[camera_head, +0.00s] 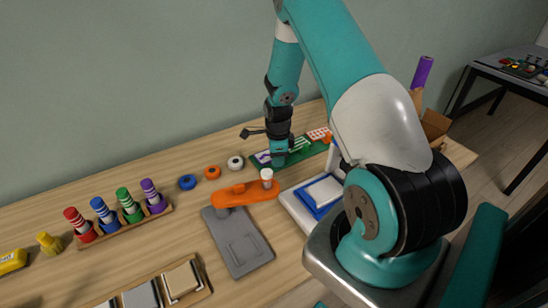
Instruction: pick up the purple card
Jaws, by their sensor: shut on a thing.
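My gripper (278,162) points down at the green board (312,151) near the back of the wooden table. A small pale card with purple marks, the purple card (263,156), shows at the board's left end, right beside my fingertips. My gripper is shut on this card. The card's right part is hidden behind the fingers. I cannot tell whether it is lifted off the board. A green-striped card (299,144) and a red-patterned card (318,133) are on the board to the right.
A rack (130,223) of coloured cylinders stands farther left. A white-and-blue item (318,197) lies right.

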